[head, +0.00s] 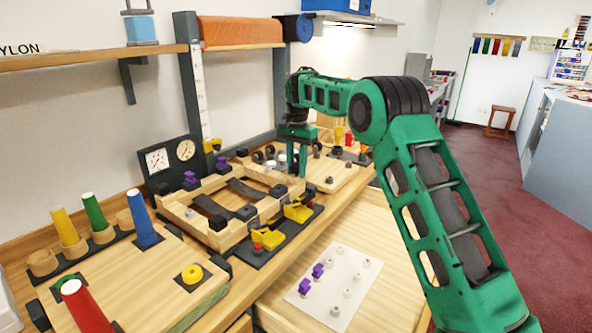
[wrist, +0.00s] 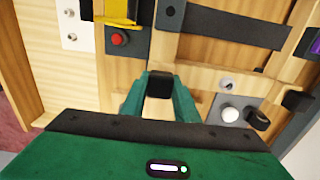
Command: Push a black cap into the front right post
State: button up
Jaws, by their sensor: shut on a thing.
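My gripper (head: 297,166) is over the right end of a wooden frame (head: 190,206) in the head view. In the wrist view my gripper (wrist: 160,88) is shut on a black cap (wrist: 159,83), held between its two green fingertips. The cap sits over or against the light wood of the frame; I cannot tell whether it touches the post, which is hidden beneath it.
Yellow clamps (head: 298,211) stand along the frame's front edge, with a red knob (wrist: 119,38) near one. A pale plate (head: 334,286) with purple and grey pieces lies in front. Coloured cones (head: 145,220) stand at left. A gauge panel (head: 170,163) stands behind.

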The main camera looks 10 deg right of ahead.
jog(key=shift+s+f, duration=0.15)
jog(key=shift+f, duration=0.25)
jog(key=o, duration=1.1)
jog(key=shift+f, duration=0.15)
jog(key=shift+d, duration=0.1)
jog(key=shift+c, duration=1.3)
jog(key=shift+o, duration=1)
jog(key=shift+r, duration=3.3)
